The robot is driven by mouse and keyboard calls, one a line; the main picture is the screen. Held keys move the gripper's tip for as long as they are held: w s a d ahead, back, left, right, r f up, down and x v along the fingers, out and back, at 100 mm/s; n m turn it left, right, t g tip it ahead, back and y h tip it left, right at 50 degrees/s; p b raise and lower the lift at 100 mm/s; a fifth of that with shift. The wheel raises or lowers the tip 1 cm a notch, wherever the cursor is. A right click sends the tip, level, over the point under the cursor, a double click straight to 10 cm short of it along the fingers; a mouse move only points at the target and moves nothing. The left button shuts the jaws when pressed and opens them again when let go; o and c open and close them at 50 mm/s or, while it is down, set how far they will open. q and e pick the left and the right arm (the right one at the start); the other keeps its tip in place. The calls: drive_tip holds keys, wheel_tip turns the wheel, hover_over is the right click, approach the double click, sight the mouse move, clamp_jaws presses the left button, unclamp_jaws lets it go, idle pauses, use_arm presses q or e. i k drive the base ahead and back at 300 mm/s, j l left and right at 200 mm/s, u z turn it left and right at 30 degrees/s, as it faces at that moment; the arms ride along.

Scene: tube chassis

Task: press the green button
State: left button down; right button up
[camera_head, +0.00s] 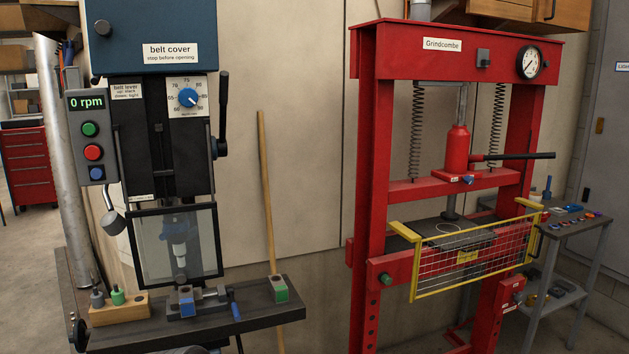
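The green button (90,129) is the top one on a grey control box at the left of the drill press. A red button (93,152) and a blue button (97,173) sit below it. The display (87,103) above it reads "0 rpm". Neither of my grippers shows in the head view, so I cannot see where they are relative to the button.
The drill press table (255,312) holds a wooden block (119,311) and a vise (190,302). A clear guard (177,246) hangs above it. A red hydraulic press (374,150) with a yellow-framed mesh guard (470,262) stands right. A broom handle (266,190) leans between.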

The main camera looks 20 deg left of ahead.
sight(88, 128)
drive_tip(key=u, duration=1.6)
